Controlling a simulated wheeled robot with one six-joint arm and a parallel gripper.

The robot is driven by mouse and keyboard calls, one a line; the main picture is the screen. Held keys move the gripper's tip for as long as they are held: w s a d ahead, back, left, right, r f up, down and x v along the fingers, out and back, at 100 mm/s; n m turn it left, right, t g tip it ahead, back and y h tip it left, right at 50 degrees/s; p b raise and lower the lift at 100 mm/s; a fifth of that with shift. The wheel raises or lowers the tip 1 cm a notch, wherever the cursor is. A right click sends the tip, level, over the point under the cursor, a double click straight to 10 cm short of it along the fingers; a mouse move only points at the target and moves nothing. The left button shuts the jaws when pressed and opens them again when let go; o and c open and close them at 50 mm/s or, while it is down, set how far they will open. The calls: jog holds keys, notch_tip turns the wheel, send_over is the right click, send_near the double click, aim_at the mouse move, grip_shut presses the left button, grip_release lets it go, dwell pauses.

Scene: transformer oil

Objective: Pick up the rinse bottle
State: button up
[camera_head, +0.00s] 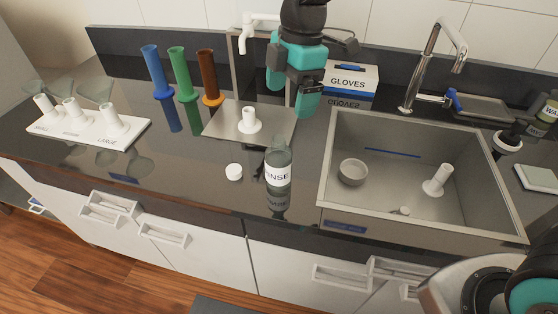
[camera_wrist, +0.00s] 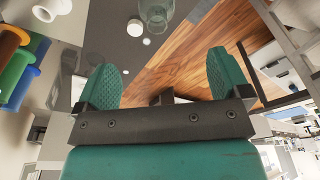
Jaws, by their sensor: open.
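The rinse bottle (camera_head: 278,166) stands upright on the dark counter, left of the sink, with a white label reading "RINSE". Its top looks uncapped, and a white round cap (camera_head: 234,172) lies to its left. My gripper (camera_head: 291,92) is above and behind the bottle in the head view, open with nothing between its teal fingers. In the wrist view my gripper (camera_wrist: 163,82) also shows its fingers wide apart. There the clear bottle (camera_wrist: 156,14) is partly cut off at the top edge, beyond the fingertips, with the white cap (camera_wrist: 135,28) beside it.
The sink (camera_head: 330,180) is right of the bottle and holds a bowl (camera_head: 353,171). Blue, green and orange cylinders (camera_head: 183,75) stand at the back left. A white funnel rack (camera_head: 90,128) is far left. A gloves box (camera_head: 350,78) stands behind. The counter left of the cap is clear.

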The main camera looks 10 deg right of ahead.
aim_at(278, 154)
jog(key=f, duration=0.3)
jog(key=a+f+p, duration=0.1)
jog(key=f, duration=0.2)
jog(key=f+p, duration=0.1)
jog(key=f, duration=0.2)
jog(key=shift+s+a+f, duration=0.2)
jog(key=shift+s+f, duration=0.05)
jog(key=shift+f, duration=0.1)
jog(key=shift+w+a+f+p, duration=0.15)
jog(key=shift+f+p, duration=0.25)
jog(key=shift+f, duration=0.5)
jog(key=shift+s+a+f+p, duration=0.1)
jog(key=shift+a+f+p, duration=0.2)
jog(key=shift+f, duration=0.65)
jog(key=shift+w+a+f+p, duration=0.1)
jog(key=shift+f+p, duration=0.35)
jog(key=shift+f, duration=0.45)
jog(key=c, duration=1.1)
jog(key=shift+r, duration=0.1)
notch_tip(278, 154, up, 20)
jog(key=b, duration=0.3)
jog(key=shift+b, duration=0.35)
jog(key=o, duration=0.5)
jog(key=c, duration=0.5)
